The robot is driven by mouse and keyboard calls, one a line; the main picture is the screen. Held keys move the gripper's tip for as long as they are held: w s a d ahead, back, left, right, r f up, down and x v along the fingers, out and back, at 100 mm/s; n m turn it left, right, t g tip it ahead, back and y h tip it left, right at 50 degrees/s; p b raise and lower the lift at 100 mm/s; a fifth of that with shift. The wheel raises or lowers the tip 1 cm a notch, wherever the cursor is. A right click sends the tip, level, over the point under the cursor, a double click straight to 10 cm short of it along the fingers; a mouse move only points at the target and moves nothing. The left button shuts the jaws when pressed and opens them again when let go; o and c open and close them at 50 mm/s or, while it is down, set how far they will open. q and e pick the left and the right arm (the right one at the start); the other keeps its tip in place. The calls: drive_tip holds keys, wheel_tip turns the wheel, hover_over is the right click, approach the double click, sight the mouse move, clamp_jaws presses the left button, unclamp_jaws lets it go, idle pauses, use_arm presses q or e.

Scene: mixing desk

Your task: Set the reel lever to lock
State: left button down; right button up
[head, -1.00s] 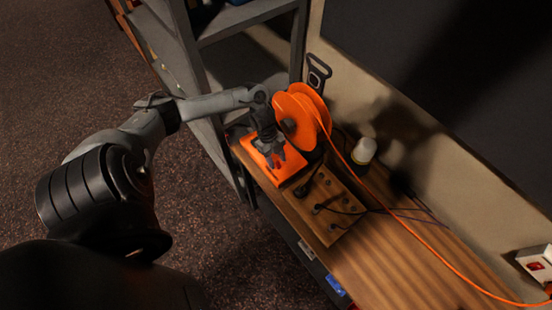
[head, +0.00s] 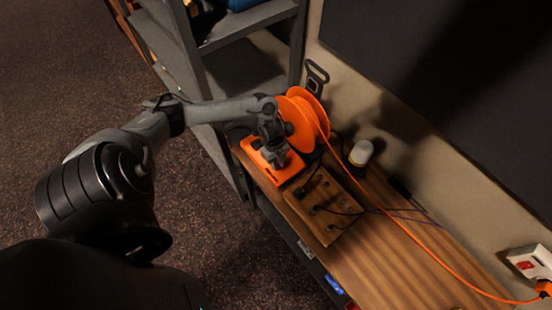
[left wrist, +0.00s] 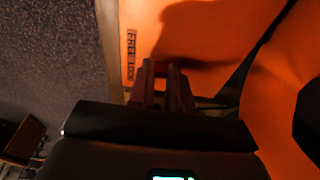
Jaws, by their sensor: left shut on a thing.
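The orange cable reel (head: 303,113) stands at the far left end of the wooden desk on its orange base plate (head: 286,174). In the left wrist view the orange base (left wrist: 138,20) carries a printed label (left wrist: 131,55) that reads FREE and LOCK. My left gripper (head: 279,163) points down over the base, beside the reel's drum. In the left wrist view its fingers (left wrist: 168,82) are close together on a small reddish piece, the reel lever (left wrist: 172,64). Most of the lever is hidden by the fingers. My right gripper is not in view.
A wooden socket box (head: 328,226) with black plugs and cables sits close to the reel. A white-topped jar (head: 361,152) stands near the wall. An orange cable (head: 415,242) runs to a wall socket (head: 530,262). Grey shelving (head: 255,60) rises behind the arm.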

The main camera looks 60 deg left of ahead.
sight(283, 174)
use_arm(q)
drive_tip(key=y+p, duration=0.1)
drive_tip(key=d+y+p, duration=0.1)
drive_tip(key=y+p, duration=0.1)
drive_tip(key=d+y+p, duration=0.1)
drive_tip(key=shift+w+d+r+g+p, duration=0.1)
drive_tip(key=shift+w+r+g+p, duration=0.2)
drive_tip(key=shift+g, duration=0.1)
drive_tip(key=y, duration=0.1)
drive_tip(key=y+p, duration=0.1)
drive_tip(key=shift+d+f+g+y+p, duration=0.25)
drive_tip(key=shift+d+g+y+p, duration=0.05)
drive_tip(key=shift+d+y+p, duration=0.1)
drive_tip(key=shift+d+f+y+p, duration=0.3)
drive_tip(key=shift+y+p, duration=0.1)
drive_tip(key=shift+y, duration=0.5)
drive_tip(key=shift+a+f, duration=0.1)
drive_tip(key=c, duration=1)
unclamp_jaws()
drive_tip(key=shift+c, duration=0.2)
